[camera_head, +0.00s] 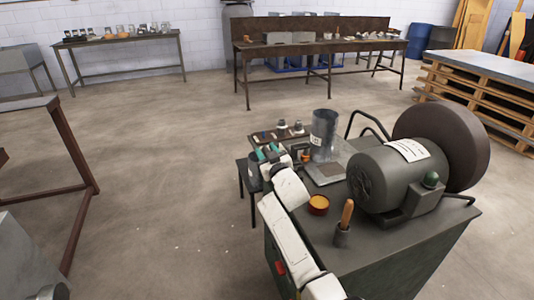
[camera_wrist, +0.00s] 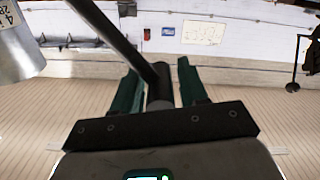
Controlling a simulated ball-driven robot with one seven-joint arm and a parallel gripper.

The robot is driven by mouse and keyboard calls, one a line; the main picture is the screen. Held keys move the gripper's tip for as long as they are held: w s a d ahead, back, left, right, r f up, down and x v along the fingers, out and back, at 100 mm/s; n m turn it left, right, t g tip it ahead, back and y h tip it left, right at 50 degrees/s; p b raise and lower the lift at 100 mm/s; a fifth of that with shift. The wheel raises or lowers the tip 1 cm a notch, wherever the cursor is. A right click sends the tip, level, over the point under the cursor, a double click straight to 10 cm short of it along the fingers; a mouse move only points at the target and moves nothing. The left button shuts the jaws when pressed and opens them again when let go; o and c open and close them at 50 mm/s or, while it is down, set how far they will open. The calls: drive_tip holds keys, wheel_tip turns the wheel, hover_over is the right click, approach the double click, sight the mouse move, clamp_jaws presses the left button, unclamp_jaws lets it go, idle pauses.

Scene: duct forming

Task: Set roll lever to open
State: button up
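My gripper (camera_wrist: 158,88) has two green fingers spread apart, with a dark round knob (camera_wrist: 160,92) between them. The knob sits at the end of a dark slanting bar (camera_wrist: 110,30) that runs up and left; it may be the roll lever, but I cannot be sure. Narrow gaps show between the knob and each finger.
Open floor (camera_head: 150,160) lies left.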

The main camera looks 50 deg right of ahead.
clamp_jaws()
idle(0.3)
